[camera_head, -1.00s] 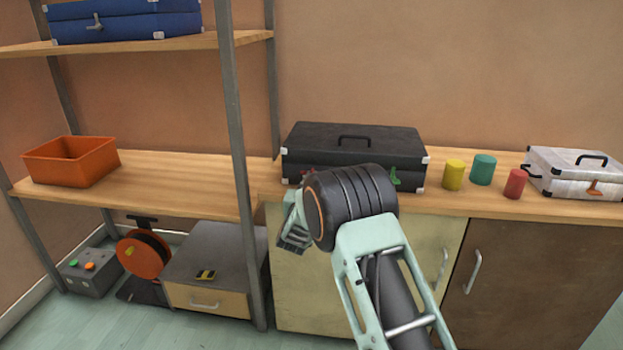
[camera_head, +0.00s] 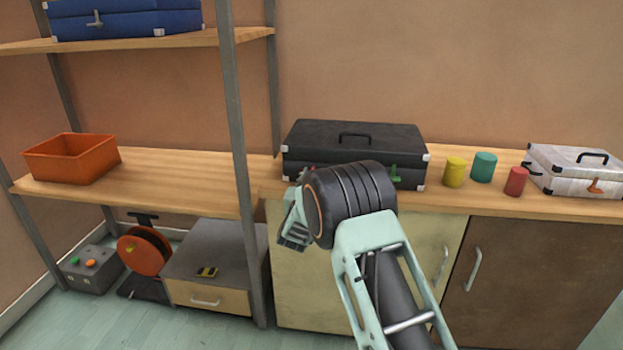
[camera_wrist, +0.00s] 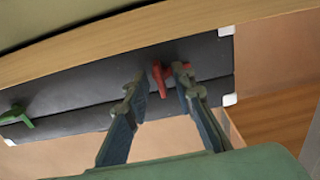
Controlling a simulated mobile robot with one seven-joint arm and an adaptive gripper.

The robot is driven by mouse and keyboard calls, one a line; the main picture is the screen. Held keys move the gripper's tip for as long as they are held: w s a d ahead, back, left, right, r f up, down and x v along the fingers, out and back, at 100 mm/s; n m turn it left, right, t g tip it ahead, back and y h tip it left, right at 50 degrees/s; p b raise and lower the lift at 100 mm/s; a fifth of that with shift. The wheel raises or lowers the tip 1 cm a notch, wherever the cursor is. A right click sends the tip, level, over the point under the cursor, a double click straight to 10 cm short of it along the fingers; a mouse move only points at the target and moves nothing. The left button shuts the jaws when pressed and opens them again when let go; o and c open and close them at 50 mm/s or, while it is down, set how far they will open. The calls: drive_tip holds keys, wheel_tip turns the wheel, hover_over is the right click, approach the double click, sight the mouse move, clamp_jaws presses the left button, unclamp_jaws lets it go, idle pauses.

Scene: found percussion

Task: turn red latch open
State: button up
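The red latch (camera_wrist: 160,79) is on the front of the black case (camera_wrist: 75,100), near one end, in the wrist view. A green latch (camera_wrist: 16,116) is near the other end. My gripper (camera_wrist: 160,74) is open, its two fingers on either side of the red latch; whether they touch it I cannot tell. In the head view, the black case (camera_head: 355,138) stands shut on the counter and the green latch (camera_head: 394,174) shows at its right. My wrist hides most of the red latch and the fingers there.
Yellow (camera_head: 455,172), teal (camera_head: 483,167) and red (camera_head: 516,181) cylinders stand right of the case, before a white case (camera_head: 577,171). A shelf post (camera_head: 237,160) rises left of my arm. An orange bin (camera_head: 71,158) sits on the shelf.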

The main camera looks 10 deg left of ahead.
drive_tip(key=s, duration=1.2)
drive_tip(key=shift+a, duration=0.2)
